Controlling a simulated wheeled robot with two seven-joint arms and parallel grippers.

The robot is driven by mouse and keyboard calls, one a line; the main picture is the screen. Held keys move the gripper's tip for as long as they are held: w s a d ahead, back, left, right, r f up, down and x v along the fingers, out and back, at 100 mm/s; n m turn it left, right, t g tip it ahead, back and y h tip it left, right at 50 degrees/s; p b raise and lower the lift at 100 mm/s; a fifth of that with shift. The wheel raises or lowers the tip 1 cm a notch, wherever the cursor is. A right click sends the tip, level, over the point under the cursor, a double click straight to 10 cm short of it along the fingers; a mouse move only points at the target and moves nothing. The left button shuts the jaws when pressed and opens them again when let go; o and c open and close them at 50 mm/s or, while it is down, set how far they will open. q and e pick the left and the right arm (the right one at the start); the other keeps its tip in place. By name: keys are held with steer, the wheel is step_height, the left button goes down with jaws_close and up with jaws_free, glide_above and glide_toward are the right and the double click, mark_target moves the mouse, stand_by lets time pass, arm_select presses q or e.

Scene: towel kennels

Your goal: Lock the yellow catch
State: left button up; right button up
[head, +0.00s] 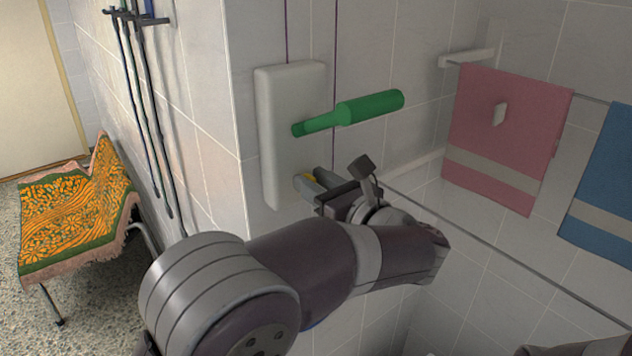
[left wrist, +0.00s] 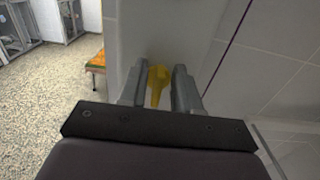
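The yellow catch (left wrist: 157,84) sits on the white plate (head: 287,88) on the tiled wall, below a green handle (head: 368,108). My left gripper (left wrist: 159,88) is at the catch, with one finger on each side of it. The fingers stand apart, with a narrow gap beside the catch; I cannot tell if either touches it. In the head view only a small bit of yellow shows between the fingers, and the gripper hides the rest. My right gripper is not in view.
The green handle sticks out just above my left gripper. A pink towel (head: 507,130) and a blue towel (head: 607,190) hang on a rail to the right. A bench with a patterned orange towel (head: 75,210) stands at the left. Dark poles (head: 140,110) hang on the side wall.

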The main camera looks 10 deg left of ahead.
arm_select(q)
steer(key=m+b, duration=0.2)
steer(key=m, duration=0.3)
steer(key=w+m+b, duration=0.1)
steer(key=m+b, duration=0.2)
steer(key=m, duration=0.2)
steer(key=d+f+m+b, duration=0.1)
steer(key=m+b, duration=0.2)
steer(key=m, duration=0.2)
steer(key=shift+w, duration=0.2)
steer(key=shift+d+f+m+p, duration=0.1)
steer(key=shift+f+m+p, duration=0.1)
steer(key=shift+m, duration=0.5)
steer(key=shift+f+m+p, duration=0.1)
steer(key=shift+m+p, duration=0.1)
steer(key=shift+m, duration=0.5)
jaws_close()
steer(key=o, duration=0.7)
jaws_free()
steer(key=shift+c, duration=0.2)
